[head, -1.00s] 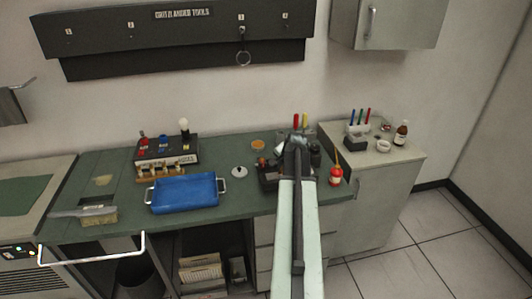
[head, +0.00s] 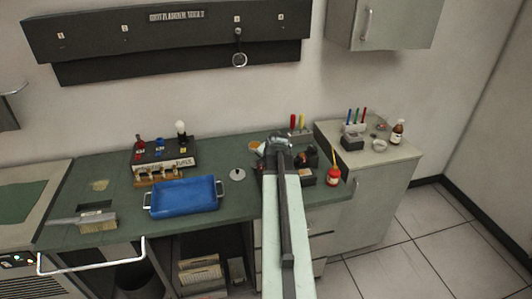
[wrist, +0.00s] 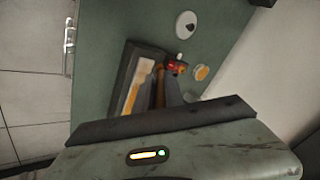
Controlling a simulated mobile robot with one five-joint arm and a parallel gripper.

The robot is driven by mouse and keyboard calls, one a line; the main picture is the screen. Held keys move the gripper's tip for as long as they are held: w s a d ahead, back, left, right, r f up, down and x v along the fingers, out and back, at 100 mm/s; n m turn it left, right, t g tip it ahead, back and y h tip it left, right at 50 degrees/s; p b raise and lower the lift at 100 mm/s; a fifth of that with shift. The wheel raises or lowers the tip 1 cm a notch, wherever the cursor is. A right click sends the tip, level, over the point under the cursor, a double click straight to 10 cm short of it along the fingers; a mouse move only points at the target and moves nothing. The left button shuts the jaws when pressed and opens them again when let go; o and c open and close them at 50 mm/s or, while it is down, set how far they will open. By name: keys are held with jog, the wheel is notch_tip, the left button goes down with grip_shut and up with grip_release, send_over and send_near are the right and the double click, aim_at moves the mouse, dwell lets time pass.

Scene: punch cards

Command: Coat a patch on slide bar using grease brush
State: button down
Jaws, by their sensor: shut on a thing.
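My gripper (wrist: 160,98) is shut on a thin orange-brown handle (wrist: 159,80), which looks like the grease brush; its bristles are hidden. In the head view, my gripper (head: 277,143) is over the right part of the green bench. In the wrist view, a pale strip (wrist: 131,94), possibly the slide bar, lies in a dark frame (wrist: 123,64) just left of my fingers. I cannot tell whether the brush touches it. My arm hides much of this area in the head view.
A red pot (head: 333,177) with a yellow stick stands right of my arm. A small red and yellow item (wrist: 177,67) and an orange disc (wrist: 201,73) are close to my fingers. A white knobbed lid (head: 237,174) and a blue tray (head: 184,195) lie to the left.

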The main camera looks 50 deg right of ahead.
jog(key=shift+d+r+p, duration=0.1)
jog(key=shift+r+p, duration=1.95)
jog(key=shift+r, duration=0.35)
jog(key=shift+f, duration=0.15)
